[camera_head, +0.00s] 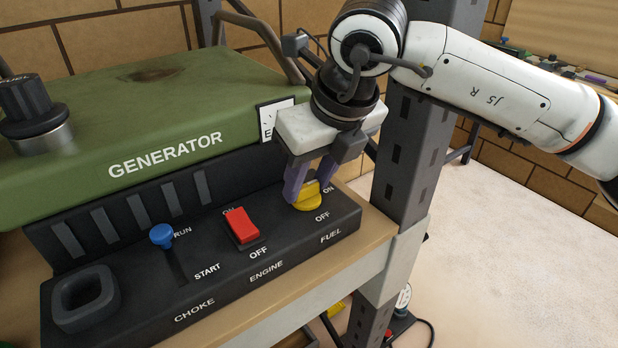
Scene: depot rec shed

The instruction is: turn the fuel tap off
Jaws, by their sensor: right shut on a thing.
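The yellow fuel tap (309,200) sits at the right end of the black control panel (133,300) on the green generator (150,110). An ON label is at its upper right and an OFF label just below it; its exact pointing direction is hard to tell behind the fingers. My right gripper (311,188) reaches down from above, with its purple fingers shut on the tap. My left gripper is not in view.
A red engine switch (242,226) and a blue choke lever (163,236) are left of the tap. A dark shelf post (412,150) stands close on the right. The generator rests on a wooden shelf (330,262). Pale floor (500,240) is open at the right.

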